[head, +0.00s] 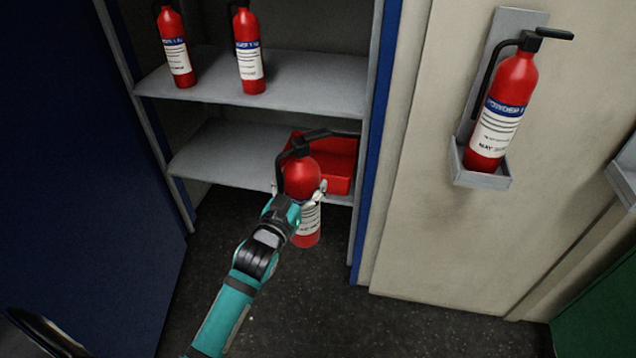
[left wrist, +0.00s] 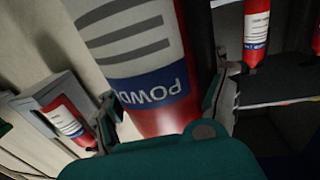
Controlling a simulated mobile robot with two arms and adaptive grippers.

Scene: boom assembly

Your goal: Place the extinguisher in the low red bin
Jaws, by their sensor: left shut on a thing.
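A red extinguisher (head: 302,178) with a black handle and a white label is in my left gripper (head: 300,192), in the middle of the head view. It hangs upright in front of the lower shelf. The left gripper is shut around its body, and the left wrist view shows the extinguisher (left wrist: 150,85) between both fingers. The low red bin (head: 340,165) sits on the lower shelf, just behind and to the right of the extinguisher, which hides part of it. My right gripper is not in view.
Two more extinguishers (head: 175,50) (head: 248,52) stand on the upper shelf (head: 300,82). Another extinguisher (head: 502,108) sits in a wall bracket (head: 482,180) at the right. A blue door (head: 80,190) bounds the left side. The lower shelf (head: 225,150) is bare left of the bin.

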